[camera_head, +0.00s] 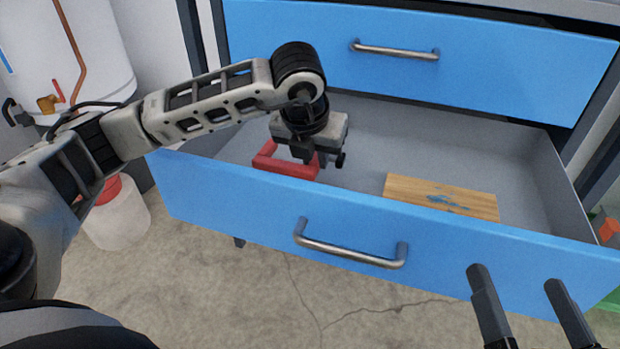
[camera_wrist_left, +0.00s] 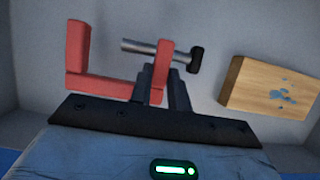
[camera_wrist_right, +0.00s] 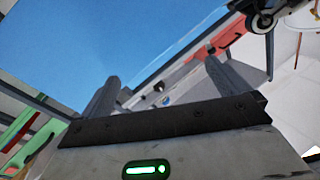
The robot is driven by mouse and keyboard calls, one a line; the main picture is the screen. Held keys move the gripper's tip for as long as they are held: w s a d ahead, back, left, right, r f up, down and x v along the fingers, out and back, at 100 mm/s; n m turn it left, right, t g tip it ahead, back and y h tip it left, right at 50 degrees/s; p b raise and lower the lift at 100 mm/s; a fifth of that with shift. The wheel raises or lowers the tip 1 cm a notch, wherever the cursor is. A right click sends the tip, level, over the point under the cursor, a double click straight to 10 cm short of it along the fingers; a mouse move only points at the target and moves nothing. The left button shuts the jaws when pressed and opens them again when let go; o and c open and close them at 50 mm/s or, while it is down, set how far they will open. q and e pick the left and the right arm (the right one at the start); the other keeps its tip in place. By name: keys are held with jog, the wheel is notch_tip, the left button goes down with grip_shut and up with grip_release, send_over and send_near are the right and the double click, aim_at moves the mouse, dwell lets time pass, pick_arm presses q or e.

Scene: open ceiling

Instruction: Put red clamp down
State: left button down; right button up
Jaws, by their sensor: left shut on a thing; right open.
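The red clamp (camera_head: 288,167) is in the left part of the open blue drawer (camera_head: 350,226). In the left wrist view the clamp (camera_wrist_left: 105,88) shows its red C-shaped frame and a metal screw with a black end. My left gripper (camera_head: 307,152) is over the drawer and shut on the clamp; its fingers (camera_wrist_left: 163,90) close on one arm of the frame. I cannot tell whether the clamp touches the drawer floor. My right gripper (camera_head: 520,285) is open and empty in front of the drawer's right side; its spread fingers (camera_wrist_right: 163,85) show in the right wrist view.
A wooden block (camera_head: 440,196) with blue marks lies in the drawer, right of the clamp. A shut blue drawer (camera_head: 480,52) with a metal handle is above. A white tank (camera_head: 75,55) stands at left. The drawer floor between clamp and block is clear.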

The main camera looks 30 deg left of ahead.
aim_at(308, 164)
pick_arm(q)
jog(key=shift+a+f, duration=0.2)
jog(key=shift+f, duration=0.05)
jog(key=f+b, duration=0.2)
jog(key=f, duration=0.1)
jog(key=shift+a+f, duration=0.25)
jog(key=shift+a, duration=0.1)
jog(key=shift+f, duration=0.1)
pick_arm(e)
jog(key=shift+w+d+r+n+t+y, duration=0.1)
jog(key=shift+w+r+n+t+y, duration=0.15)
jog(key=shift+r+n+t+y, duration=0.5)
jog(key=shift+w+d+r+n+t+y, duration=0.1)
jog(key=shift+w+r+n+t+y, duration=0.2)
jog(key=shift+r+n, duration=0.85)
pick_arm(q)
jog(key=shift+f, duration=0.1)
pick_arm(e)
jog(key=shift+s+r, duration=0.1)
jog(key=shift+r, duration=0.1)
pick_arm(q)
jog(key=c, duration=1.3)
grip_release()
pick_arm(e)
jog(key=shift+r, duration=0.1)
